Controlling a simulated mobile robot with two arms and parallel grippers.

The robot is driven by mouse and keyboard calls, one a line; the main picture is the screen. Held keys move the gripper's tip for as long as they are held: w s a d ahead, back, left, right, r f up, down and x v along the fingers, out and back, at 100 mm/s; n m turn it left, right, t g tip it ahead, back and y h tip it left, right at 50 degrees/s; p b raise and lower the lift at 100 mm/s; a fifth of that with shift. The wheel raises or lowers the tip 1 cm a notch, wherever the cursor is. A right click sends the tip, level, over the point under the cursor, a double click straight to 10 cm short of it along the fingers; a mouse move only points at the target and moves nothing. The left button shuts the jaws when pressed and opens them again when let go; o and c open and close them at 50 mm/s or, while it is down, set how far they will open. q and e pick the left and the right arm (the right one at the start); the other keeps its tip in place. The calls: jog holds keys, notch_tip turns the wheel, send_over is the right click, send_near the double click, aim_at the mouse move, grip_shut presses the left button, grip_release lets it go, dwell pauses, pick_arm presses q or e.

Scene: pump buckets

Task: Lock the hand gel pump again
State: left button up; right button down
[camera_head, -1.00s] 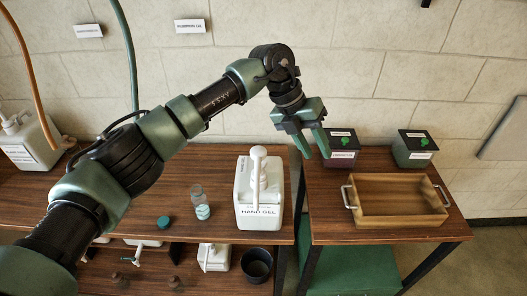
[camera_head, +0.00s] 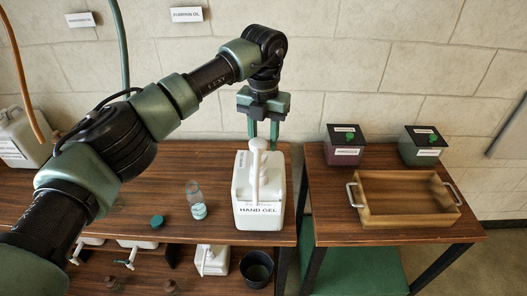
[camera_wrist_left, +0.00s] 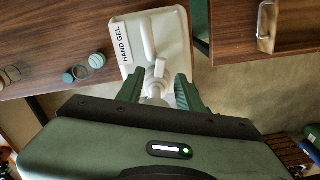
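The white hand gel bucket (camera_head: 243,208) stands upright on the wooden table, its label facing front. Its white pump (camera_head: 257,168) has a knob on top and a spout hanging down the front. My left gripper (camera_head: 263,135) points down from above, just behind the pump's knob. Its two green fingers are apart and hold nothing. In the left wrist view the bucket (camera_wrist_left: 177,38) lies beyond the fingertips, and the pump head shows between the open fingers (camera_wrist_left: 158,90). I cannot tell whether either finger touches it. My right gripper is not in view.
A clear bottle (camera_head: 196,203) and a teal cap (camera_head: 157,221) are left of the bucket. A wooden tray (camera_head: 408,220) and two dark boxes (camera_head: 344,147) (camera_head: 422,147) stand on the right table. A dark pot (camera_head: 257,268) is on the lower shelf.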

aim_at(263, 158)
pick_arm(q)
notch_tip(263, 158, down, 4)
jog(key=shift+r+p, duration=0.2)
jog(key=shift+p, duration=0.25)
jog(key=shift+f, duration=0.55)
grip_shut()
